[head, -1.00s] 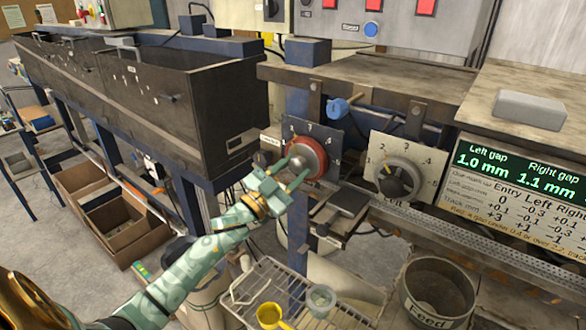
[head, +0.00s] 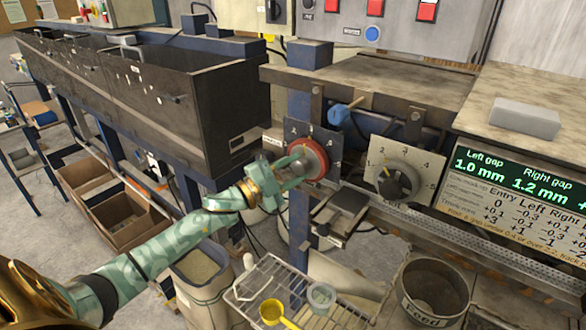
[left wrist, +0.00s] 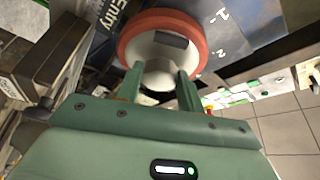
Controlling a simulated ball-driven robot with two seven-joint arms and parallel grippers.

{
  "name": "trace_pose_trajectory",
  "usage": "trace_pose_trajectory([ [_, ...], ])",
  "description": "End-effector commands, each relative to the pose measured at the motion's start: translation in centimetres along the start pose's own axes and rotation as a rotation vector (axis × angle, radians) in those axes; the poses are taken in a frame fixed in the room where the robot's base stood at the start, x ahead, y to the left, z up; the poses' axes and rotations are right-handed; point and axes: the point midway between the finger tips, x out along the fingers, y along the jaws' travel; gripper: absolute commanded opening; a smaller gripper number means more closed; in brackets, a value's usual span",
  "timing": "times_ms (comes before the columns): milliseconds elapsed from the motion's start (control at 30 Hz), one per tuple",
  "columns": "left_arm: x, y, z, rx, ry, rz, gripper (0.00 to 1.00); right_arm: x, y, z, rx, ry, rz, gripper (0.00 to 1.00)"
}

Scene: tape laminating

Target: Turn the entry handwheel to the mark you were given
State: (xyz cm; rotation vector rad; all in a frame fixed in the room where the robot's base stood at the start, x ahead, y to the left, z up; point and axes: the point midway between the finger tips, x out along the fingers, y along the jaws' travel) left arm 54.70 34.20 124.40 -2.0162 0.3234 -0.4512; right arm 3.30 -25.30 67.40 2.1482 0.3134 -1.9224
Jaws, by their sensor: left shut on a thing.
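The entry handwheel has a red rim (head: 323,158) and a grey hub, and sits in front of a dark dial plate (head: 331,140) with pale numbers. It also fills the top of the left wrist view (left wrist: 196,38), beside a plate lettered "Entry". My left gripper (head: 304,165) is shut on the wheel's hub; in the left wrist view its two green fingers (left wrist: 158,82) lie on either side of the hub. The display (head: 515,176) reads left gap 1.0 mm and right gap 1.2 mm. My right gripper is not in view.
A second grey dial (head: 398,182) on a pale numbered plate is to the right. Below are a wire rack (head: 262,275) with a yellow scoop (head: 272,312), and a bucket marked "Feed" (head: 408,305). A grey block (head: 525,118) lies on the right-hand top.

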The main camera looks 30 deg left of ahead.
Motion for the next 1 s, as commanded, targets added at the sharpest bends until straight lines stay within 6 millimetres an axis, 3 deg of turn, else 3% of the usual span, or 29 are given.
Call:
trace_pose_trajectory([
  [467, 0.0, 0.1, 0.0, 0.01, -0.001, 0.005, 0.15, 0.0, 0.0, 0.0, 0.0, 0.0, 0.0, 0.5],
  [500, 0.0, 0.1, 0.0, 0.01, -0.001, 0.005, 0.49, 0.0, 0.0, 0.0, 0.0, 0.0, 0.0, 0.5],
  [533, 0.0, 0.1, 0.0, 0.01, -0.001, 0.005, 0.57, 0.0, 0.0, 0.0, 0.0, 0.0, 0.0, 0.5],
  [867, -0.2, 0.1, 0.0, 0.009, -0.001, 0.005, 0.59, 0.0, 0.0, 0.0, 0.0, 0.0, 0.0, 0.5],
  [1000, -1.9, 0.2, 0.1, 0.007, -0.002, 0.006, 0.59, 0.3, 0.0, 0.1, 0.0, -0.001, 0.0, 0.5],
])
